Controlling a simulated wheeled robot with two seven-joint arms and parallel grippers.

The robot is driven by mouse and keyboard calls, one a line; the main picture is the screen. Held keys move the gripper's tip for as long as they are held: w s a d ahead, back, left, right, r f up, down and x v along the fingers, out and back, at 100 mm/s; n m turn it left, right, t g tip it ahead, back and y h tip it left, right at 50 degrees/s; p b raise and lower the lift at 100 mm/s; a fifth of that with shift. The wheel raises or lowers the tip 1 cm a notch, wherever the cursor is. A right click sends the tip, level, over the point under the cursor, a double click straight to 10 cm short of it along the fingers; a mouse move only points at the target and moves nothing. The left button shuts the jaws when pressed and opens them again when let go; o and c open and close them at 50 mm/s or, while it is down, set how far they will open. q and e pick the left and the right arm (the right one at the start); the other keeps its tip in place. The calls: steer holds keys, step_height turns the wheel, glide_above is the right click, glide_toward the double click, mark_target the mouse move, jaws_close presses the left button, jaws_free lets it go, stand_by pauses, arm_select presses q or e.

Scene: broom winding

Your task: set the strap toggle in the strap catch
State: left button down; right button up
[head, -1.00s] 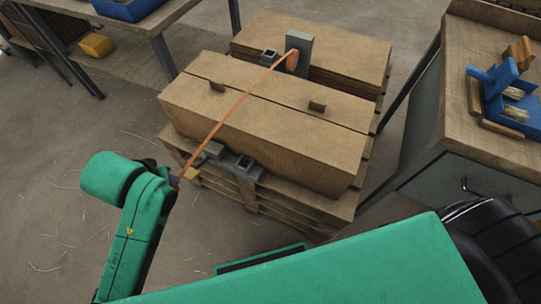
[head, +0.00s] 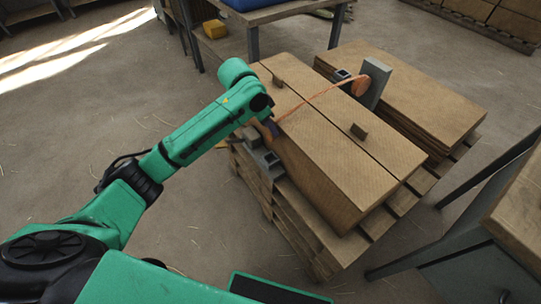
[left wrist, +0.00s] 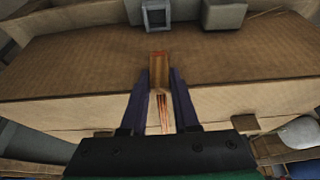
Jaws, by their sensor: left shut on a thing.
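My left gripper (left wrist: 160,85) is shut on the strap toggle (left wrist: 160,68), a small orange-brown block between its dark fingertips in the left wrist view. The orange strap (head: 318,100) runs from the toggle over the brown stack to the round orange reel (head: 360,86) on a grey post. In the head view my left gripper (head: 269,127) is at the stack's near-left upper edge, partly hidden by its arm. The strap catch (head: 268,162), a grey square-mouthed piece, is on that side just below; it also shows in the left wrist view (left wrist: 157,14), apart from the toggle.
A grey block (left wrist: 224,14) is beside the catch. A workbench (head: 518,215) is at right. Floor at left is clear.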

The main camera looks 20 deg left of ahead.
arm_select(q)
step_height(320, 180, down, 12)
steer(key=shift+r+b, duration=0.15)
steer(key=shift+b, duration=0.8)
arm_select(e)
steer(key=w, duration=0.4)
steer(key=shift+w+a, duration=0.3)
steer(key=shift+w, duration=0.1)
arm_select(q)
steer(key=c, duration=0.7)
jaws_free()
steer(key=shift+o, duration=0.2)
steer(key=shift+r, duration=0.1)
